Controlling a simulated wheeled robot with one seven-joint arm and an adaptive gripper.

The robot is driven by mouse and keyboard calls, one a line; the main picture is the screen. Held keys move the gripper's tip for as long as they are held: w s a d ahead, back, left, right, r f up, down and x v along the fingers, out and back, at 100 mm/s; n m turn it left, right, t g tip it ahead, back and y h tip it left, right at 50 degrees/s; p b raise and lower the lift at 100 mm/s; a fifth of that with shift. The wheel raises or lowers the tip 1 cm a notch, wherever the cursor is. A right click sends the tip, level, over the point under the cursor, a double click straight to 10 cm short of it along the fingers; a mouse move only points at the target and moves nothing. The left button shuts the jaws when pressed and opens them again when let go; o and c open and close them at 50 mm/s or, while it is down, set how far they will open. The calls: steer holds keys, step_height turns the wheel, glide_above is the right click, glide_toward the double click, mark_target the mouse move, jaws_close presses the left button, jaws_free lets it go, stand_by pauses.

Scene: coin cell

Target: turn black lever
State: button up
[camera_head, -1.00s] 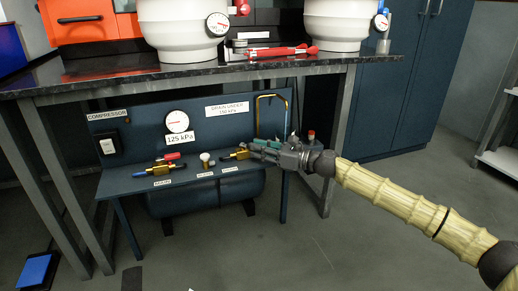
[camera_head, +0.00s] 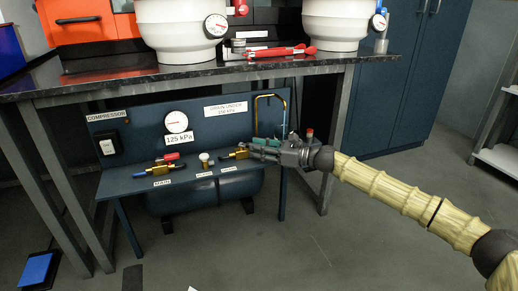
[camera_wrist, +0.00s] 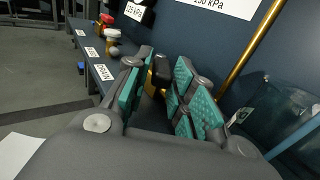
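The black lever (camera_wrist: 160,72) shows in the wrist view as a dark piece with brass-coloured metal beside it, between the teal pads of my gripper (camera_wrist: 160,88). The pads stand close on both sides of it; I cannot tell whether both touch it. In the head view my gripper (camera_head: 258,148) reaches in from the right to the rightmost brass valve (camera_head: 236,153) on the compressor bench. The fingers hide the lever there.
The bench (camera_head: 190,181) also carries a valve with red and blue parts (camera_head: 168,162) and a white-knobbed fitting (camera_head: 204,159). A gauge (camera_head: 177,122) above a 125 kPa label is on the back panel. A bent brass pipe (camera_head: 257,115) rises beside my gripper. The dark counter (camera_head: 120,81) overhangs the bench.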

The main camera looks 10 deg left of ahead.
steer(key=shift+o, duration=0.6)
steer(key=shift+r, duration=0.15)
steer(key=shift+r, duration=4.85)
